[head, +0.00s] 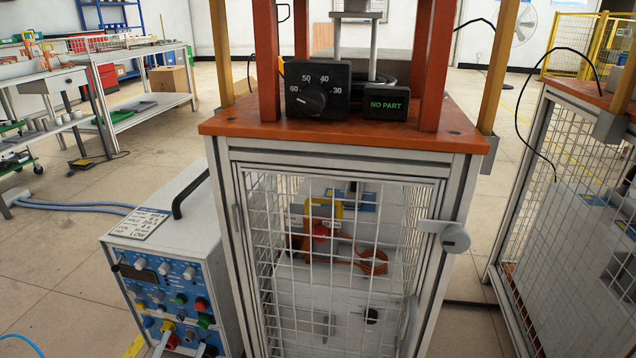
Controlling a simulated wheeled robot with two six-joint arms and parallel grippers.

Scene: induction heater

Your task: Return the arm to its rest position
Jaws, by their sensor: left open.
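Only two pale fingertips of my left gripper (181,346) show, at the bottom edge of the head view. They stand apart, with nothing seen between them, in front of the lower part of the blue control panel (168,290). The rest of the left arm is out of view. My right gripper is not in view. The induction heater cabinet (345,138) stands in the middle, its mesh door (330,290) looking shut with a latch (452,238) at its right. A copper coil (372,262) shows behind the mesh.
The power unit (175,225) with a black handle stands left of the cabinet. A dial box (318,90) and a display reading "NO PART" (388,104) sit on the orange top. Another mesh cage (570,170) stands at right. Open floor (50,270) lies to the left.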

